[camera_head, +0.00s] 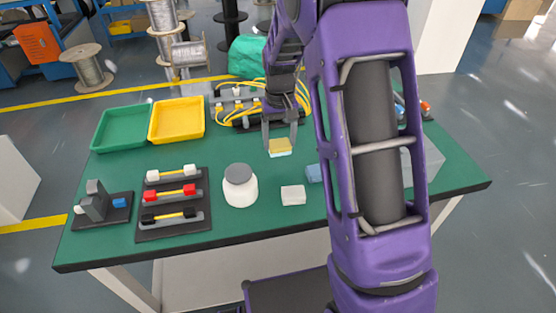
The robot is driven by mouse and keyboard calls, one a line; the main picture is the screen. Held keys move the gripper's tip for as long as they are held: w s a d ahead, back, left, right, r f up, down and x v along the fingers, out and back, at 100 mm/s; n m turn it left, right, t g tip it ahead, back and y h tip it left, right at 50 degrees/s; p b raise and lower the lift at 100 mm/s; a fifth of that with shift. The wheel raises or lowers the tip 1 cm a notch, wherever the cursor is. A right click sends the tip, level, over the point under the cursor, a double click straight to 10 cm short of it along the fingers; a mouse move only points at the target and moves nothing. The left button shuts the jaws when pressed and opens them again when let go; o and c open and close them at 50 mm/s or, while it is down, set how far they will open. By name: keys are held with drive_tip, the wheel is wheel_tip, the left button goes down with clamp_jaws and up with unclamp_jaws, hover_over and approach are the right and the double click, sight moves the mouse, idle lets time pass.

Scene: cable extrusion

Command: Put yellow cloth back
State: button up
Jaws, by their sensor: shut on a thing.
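A small folded yellow cloth (280,147) with a pale lower edge is between the fingers of my gripper (280,143). My gripper points down and is shut on the cloth, over the middle of the green table (250,220). I cannot tell whether the cloth touches the table. A white folded cloth (293,195) lies near the front of the table, below the gripper in the picture.
A white jar with a grey lid (239,186) stands left of the white cloth. Green (119,128) and yellow (177,120) trays sit at the back left. A rack of connectors (173,203) is at front left. Yellow cables (300,97) lie behind the gripper. My arm hides much of the right side.

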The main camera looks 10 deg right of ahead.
sight(279, 143)
drive_tip(key=shift+f+b, duration=0.4)
drive_tip(key=shift+f, duration=2.55)
drive_tip(key=shift+f, duration=0.15)
drive_tip(key=o, duration=1.1)
drive_tip(key=shift+o, duration=0.2)
wheel_tip(279, 143, up, 12)
drive_tip(key=shift+r+p, duration=0.2)
drive_tip(key=shift+p, duration=0.8)
